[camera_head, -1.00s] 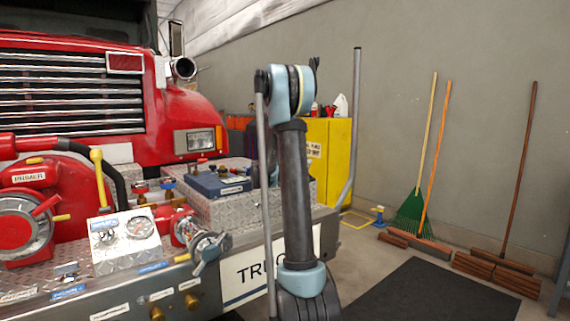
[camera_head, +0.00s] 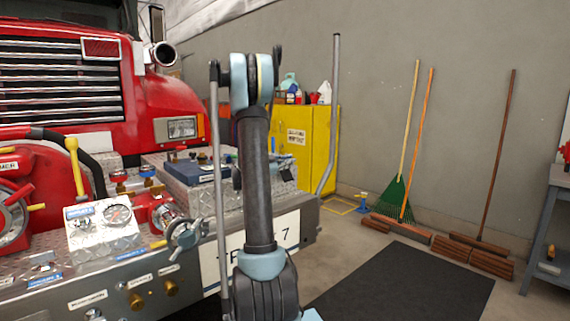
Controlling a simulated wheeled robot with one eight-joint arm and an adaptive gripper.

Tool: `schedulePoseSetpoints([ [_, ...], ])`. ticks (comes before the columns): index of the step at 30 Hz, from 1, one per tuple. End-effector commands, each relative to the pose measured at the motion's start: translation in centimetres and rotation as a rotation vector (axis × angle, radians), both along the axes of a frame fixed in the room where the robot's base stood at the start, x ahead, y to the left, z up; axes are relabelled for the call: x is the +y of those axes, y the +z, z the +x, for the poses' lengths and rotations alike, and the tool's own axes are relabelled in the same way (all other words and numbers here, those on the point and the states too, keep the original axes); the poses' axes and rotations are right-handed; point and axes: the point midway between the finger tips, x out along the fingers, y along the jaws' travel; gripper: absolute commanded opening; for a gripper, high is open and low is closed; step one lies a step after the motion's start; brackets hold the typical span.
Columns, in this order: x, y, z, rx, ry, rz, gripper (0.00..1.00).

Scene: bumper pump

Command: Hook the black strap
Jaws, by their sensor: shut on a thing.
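My arm stands upright in the middle of the head view, with its pale blue joint at the top. A thin grey rod with a dark upper end runs along the arm's left side; I cannot tell what it belongs to. A small black piece shows just right of the top joint, too small to identify. My gripper cannot be made out and seems hidden behind the arm. I cannot make out a black strap. The truck's metal bumper (camera_head: 302,222) stands to the left of and behind my arm, with a pump control panel (camera_head: 100,226) on it.
The red truck (camera_head: 172,98) fills the left. A yellow cabinet (camera_head: 318,150) stands behind the bumper. A green rake (camera_head: 393,195) and other long-handled tools lean on the grey wall. A dark mat (camera_head: 405,285) lies on open floor. A grey bench (camera_head: 545,225) stands at the right edge.

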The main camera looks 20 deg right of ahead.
Motion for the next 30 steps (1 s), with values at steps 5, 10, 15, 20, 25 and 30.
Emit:
schedulePoseSetpoints([
  [5, -0.1, -0.1, -0.2, 0.003, -0.003, 0.002, 0.0],
  [10, -0.1, -0.1, -0.2, 0.003, -0.003, 0.001, 0.29],
  [15, -0.1, -0.1, -0.1, 0.001, -0.003, 0.001, 0.29],
  [20, 0.0, 0.0, -0.1, 0.001, -0.002, 0.001, 0.29],
  [25, 1.0, 0.0, -0.3, 0.001, 0.001, 0.001, 0.29],
  [30, 3.7, -0.1, -1.1, 0.001, 0.002, 0.001, 0.29],
])
